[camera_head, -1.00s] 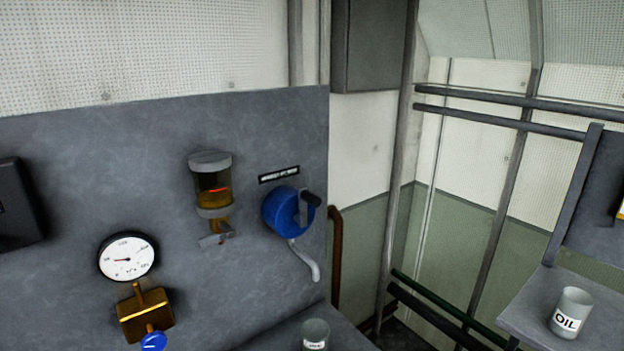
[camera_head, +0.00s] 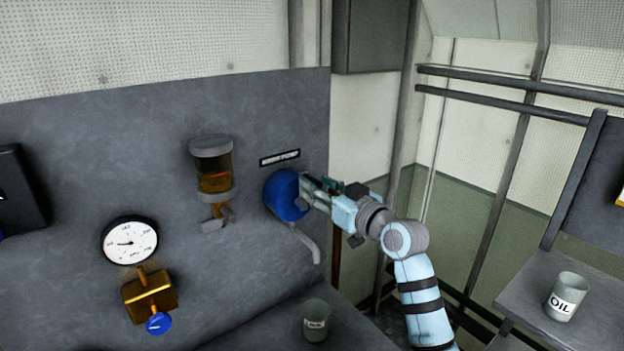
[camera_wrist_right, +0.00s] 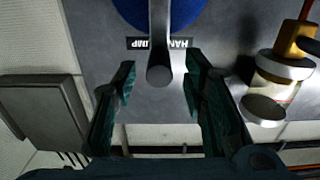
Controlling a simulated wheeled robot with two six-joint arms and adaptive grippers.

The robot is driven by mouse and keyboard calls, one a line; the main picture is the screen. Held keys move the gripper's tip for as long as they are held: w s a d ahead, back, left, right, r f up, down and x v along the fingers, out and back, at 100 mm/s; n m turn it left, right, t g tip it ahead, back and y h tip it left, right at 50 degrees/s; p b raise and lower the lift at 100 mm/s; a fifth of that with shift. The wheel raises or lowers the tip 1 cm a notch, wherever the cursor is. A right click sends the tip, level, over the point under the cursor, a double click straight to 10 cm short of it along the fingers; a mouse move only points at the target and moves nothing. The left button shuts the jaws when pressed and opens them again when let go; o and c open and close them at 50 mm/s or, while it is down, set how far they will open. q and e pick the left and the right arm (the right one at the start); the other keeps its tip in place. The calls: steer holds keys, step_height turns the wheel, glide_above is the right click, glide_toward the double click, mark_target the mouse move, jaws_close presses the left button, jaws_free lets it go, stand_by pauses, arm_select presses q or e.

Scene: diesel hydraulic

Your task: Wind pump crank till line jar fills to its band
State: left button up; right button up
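The blue hand pump (camera_head: 284,194) is on the grey panel, with a spout curving down from it. Its crank arm (camera_wrist_right: 159,38) ends in a grey round-ended handle (camera_wrist_right: 158,75) in the right wrist view. My right gripper (camera_head: 308,188) is at the crank; in the wrist view its open fingers (camera_wrist_right: 160,88) stand on either side of the handle, with gaps showing. The line jar (camera_head: 213,168) is left of the pump, with amber fluid low in it and a red band. The fluid's top is close to the band; I cannot tell exactly how they compare. My left gripper is out of view.
A pressure gauge (camera_head: 130,242) and a brass valve block (camera_head: 149,294) with a blue knob are on the panel's left. A grey cup (camera_head: 316,320) stands below the spout. An oil can (camera_head: 566,297) stands on a shelf at right. Rails (camera_head: 500,93) run behind my arm.

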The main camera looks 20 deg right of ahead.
steer(key=x, duration=0.2)
steer(key=shift+w+a, duration=0.1)
steer(key=shift+w, duration=0.2)
steer(key=shift+c, duration=0.5)
jaws_close()
